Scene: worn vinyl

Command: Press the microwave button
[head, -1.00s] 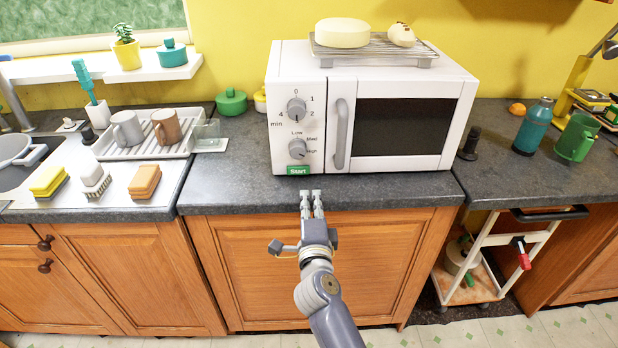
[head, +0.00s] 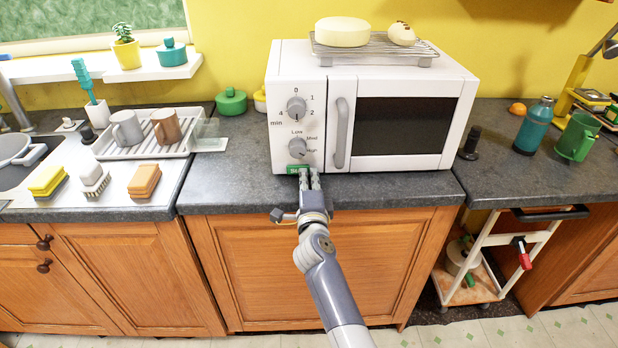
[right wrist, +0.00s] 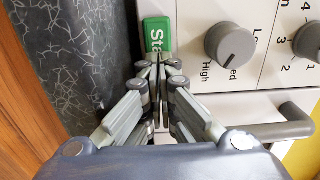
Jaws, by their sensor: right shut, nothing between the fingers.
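The white microwave (head: 368,75) stands on the dark counter with its door shut. Its green Start button (head: 293,170) is at the bottom of the control panel, below two grey knobs. My right gripper (head: 309,174) is shut and empty, with its fingertips at the button and partly covering it in the head view. In the right wrist view the fingertips (right wrist: 155,58) overlap the edge of the green button (right wrist: 158,36); I cannot tell whether they touch it. My left gripper is not in view.
A rack with a yellowish block (head: 342,32) sits on top of the microwave. A dish rack with mugs (head: 127,128) and sponges are to the left. A blue bottle (head: 534,126) and green mug (head: 577,137) are to the right. The counter in front of the microwave is clear.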

